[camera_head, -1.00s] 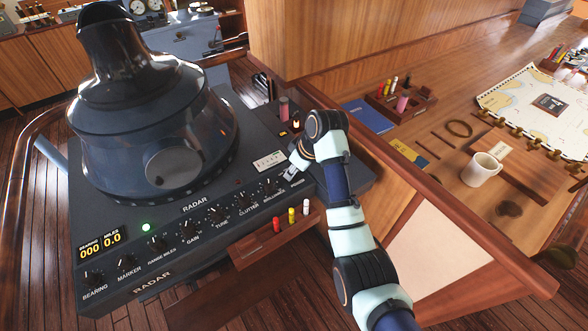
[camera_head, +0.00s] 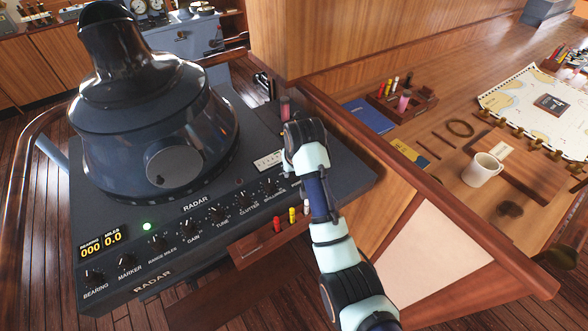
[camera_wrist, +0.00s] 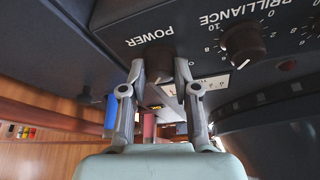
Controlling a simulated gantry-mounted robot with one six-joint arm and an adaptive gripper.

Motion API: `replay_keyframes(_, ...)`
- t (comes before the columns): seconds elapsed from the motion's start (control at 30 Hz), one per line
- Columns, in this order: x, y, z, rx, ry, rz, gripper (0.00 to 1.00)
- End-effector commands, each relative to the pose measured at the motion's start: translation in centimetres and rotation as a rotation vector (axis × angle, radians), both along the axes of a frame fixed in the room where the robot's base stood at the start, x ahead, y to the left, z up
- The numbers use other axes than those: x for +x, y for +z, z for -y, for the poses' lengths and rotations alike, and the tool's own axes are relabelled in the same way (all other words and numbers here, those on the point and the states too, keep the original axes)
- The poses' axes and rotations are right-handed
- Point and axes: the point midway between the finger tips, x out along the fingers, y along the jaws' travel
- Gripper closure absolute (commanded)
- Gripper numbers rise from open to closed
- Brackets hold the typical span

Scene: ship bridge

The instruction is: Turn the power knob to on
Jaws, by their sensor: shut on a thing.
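The power knob (camera_wrist: 160,66) is a dark knob below the upside-down word POWER in the wrist view. My gripper (camera_wrist: 160,72) has one finger on each side of it and is shut on the knob. The knob's pointer and its on mark cannot be made out. In the head view my wrist and forearm cover the knob at the right end of the radar panel (camera_head: 195,204).
The brilliance knob (camera_wrist: 243,46) is close beside the power knob. A green light (camera_head: 147,226) glows on the panel. A white mug (camera_head: 481,170) stands on the chart table at right.

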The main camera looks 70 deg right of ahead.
Motion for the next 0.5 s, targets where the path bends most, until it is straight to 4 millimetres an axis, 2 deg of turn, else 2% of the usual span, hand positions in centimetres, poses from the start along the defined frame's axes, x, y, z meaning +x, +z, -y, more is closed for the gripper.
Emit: replay_keyframes(0.5, 0.05, 0.04, -0.02, 0.0, -0.078, 0.0, 1.0)
